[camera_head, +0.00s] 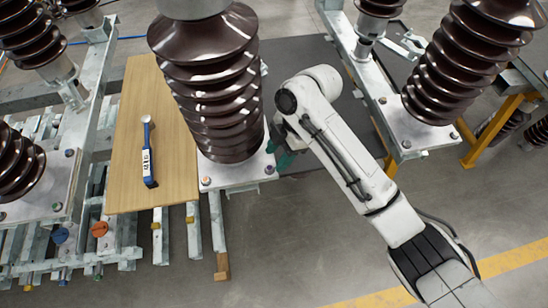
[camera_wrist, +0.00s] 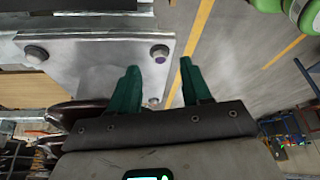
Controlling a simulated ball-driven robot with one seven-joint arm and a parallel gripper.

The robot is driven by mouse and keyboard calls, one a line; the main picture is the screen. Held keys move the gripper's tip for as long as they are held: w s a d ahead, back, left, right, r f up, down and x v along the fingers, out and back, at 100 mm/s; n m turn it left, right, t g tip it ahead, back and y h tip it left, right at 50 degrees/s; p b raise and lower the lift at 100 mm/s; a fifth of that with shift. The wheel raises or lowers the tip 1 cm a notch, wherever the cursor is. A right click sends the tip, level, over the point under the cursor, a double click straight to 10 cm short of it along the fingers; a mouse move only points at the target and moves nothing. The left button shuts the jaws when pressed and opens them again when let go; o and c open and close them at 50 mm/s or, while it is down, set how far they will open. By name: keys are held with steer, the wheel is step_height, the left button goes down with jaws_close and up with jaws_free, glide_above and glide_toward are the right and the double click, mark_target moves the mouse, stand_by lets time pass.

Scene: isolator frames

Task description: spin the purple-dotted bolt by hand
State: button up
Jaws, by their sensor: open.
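The purple-dotted bolt (camera_wrist: 160,53) sits at a corner of the grey metal base plate (camera_wrist: 90,65) in the wrist view. In the head view the bolt (camera_head: 269,169) is at the plate's near right corner, below the big brown insulator (camera_head: 215,95). My gripper (camera_wrist: 159,66) has two teal fingers, apart and with nothing between their tips. In the wrist view the bolt appears just past the tips, between their lines; I cannot tell the exact gap. In the head view my gripper (camera_head: 284,159) is beside that corner, partly hidden by my arm.
Other bolts are on the plate, one (camera_wrist: 36,53) at the left and one (camera_wrist: 154,101) by the fingers. A wooden board (camera_head: 170,120) carries a blue-handled tool (camera_head: 148,155). Another insulator (camera_head: 470,65) stands on a frame at right. Open floor (camera_head: 300,230) lies in front.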

mark_target(271, 167)
steer(key=shift+x, duration=1.55)
jaws_close()
